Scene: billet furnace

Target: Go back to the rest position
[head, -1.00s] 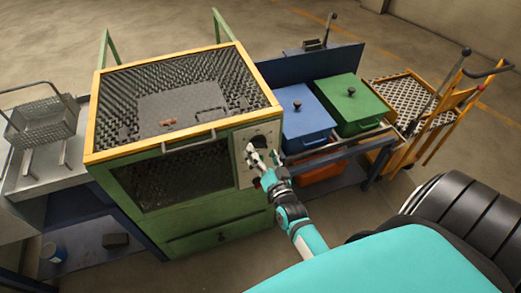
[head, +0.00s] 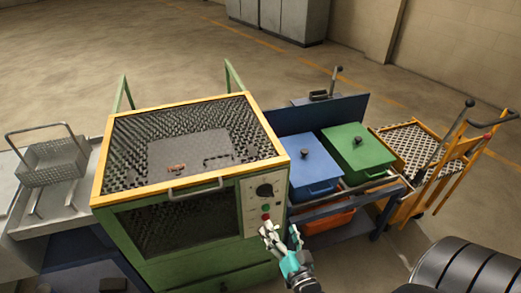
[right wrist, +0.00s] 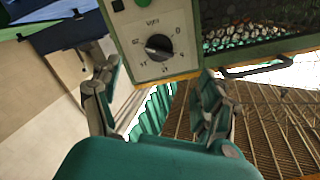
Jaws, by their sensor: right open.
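My right gripper (head: 281,235) is open and empty in the head view, in front of the green furnace (head: 215,250) near its lower right side. It is below the control panel (head: 258,203), with its black dial (head: 264,190) and red button (head: 266,217). In the right wrist view, the two fingers of my right gripper (right wrist: 157,80) stand wide apart with nothing between them. The dial (right wrist: 158,47) on its numbered plate lies beyond the fingertips, apart from them. My left gripper is not in view.
A blue box (head: 315,168) and a green box (head: 357,149) stand on the bench right of the furnace. A yellow trolley (head: 432,187) is farther right. A wire basket (head: 52,161) sits on the left table. The floor behind is clear.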

